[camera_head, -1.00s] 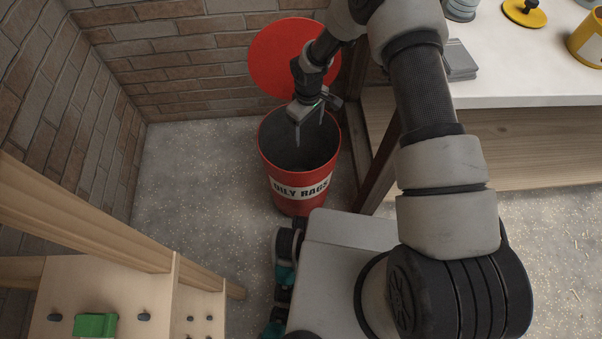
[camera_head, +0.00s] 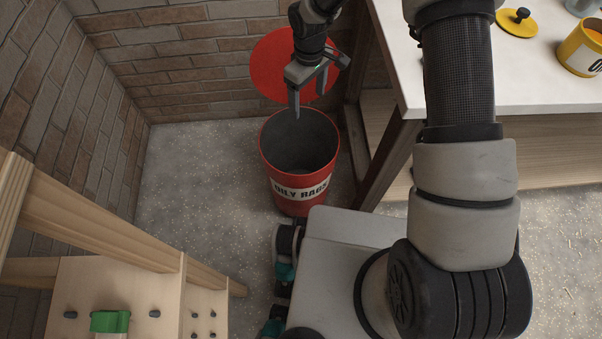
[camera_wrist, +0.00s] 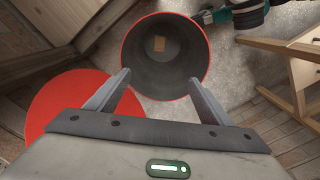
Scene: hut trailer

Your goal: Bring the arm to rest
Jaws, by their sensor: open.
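My gripper (camera_head: 308,92) is open and empty, its fingers pointing down over the back rim of the red bin in the head view. The bin (camera_head: 298,200), lettered "OILY RAGS", stands on the floor with its mouth open. In the wrist view, the bin (camera_wrist: 203,48) lies just beyond my open gripper (camera_wrist: 160,90), with a small brown piece (camera_wrist: 159,43) at its bottom. The round red lid (camera_head: 272,68) is behind the bin, against the brick wall. It also shows in the wrist view (camera_wrist: 65,100), partly hidden by my gripper.
A white-topped bench (camera_head: 400,62) stands to the right, with a yellow tin (camera_head: 578,52) and a yellow lid (camera_head: 515,24) on it. A wooden frame (camera_head: 110,240) with a green item (camera_head: 110,321) is at the lower left. Floor left of the bin is clear.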

